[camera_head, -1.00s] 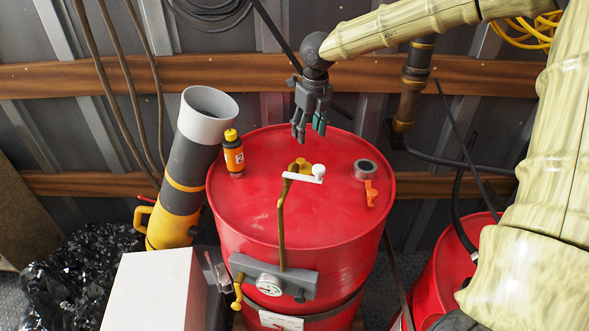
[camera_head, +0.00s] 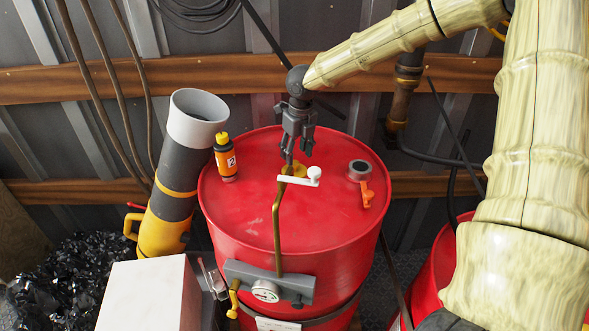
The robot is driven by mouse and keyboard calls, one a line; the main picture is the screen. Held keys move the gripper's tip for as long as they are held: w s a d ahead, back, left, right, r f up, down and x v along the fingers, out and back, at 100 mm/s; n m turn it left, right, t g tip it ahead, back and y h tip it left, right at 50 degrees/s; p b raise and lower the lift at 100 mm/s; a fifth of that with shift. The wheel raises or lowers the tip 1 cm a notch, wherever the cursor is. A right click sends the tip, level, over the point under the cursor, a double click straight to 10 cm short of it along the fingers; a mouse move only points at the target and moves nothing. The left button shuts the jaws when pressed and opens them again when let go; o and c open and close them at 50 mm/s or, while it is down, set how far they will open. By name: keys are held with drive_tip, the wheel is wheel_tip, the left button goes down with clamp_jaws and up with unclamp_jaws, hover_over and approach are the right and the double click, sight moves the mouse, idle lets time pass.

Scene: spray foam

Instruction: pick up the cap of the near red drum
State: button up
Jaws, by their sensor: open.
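The large red drum (camera_head: 250,215) stands in the middle with its top facing up. A yellow cap (camera_head: 300,170) sits on the drum top, partly hidden behind a white crank handle (camera_head: 299,180) and my gripper's fingers. My gripper (camera_head: 299,158) points down above the drum top, its fingers apart and empty. Its fingertips appear close over the yellow cap in this view. I cannot tell the exact height gap or whether they touch.
A black-and-orange bottle (camera_head: 225,160) stands on the drum's left rim. A grey ring (camera_head: 359,170) and orange lever (camera_head: 367,193) are at the right. A brass pipe (camera_head: 277,235) rises in front. A second red drum (camera_head: 430,270) is lower right.

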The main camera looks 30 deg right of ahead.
sight(295, 162)
drive_tip(key=shift+w+a+f+p, duration=0.15)
drive_tip(key=shift+f+p, duration=0.3)
drive_tip(key=shift+f, duration=0.8)
drive_tip(key=shift+w+f+p, duration=0.15)
drive_tip(key=shift+f+p, duration=0.3)
drive_tip(key=shift+f, duration=0.8)
drive_tip(key=shift+c, duration=0.2)
drive_tip(key=c, duration=1)
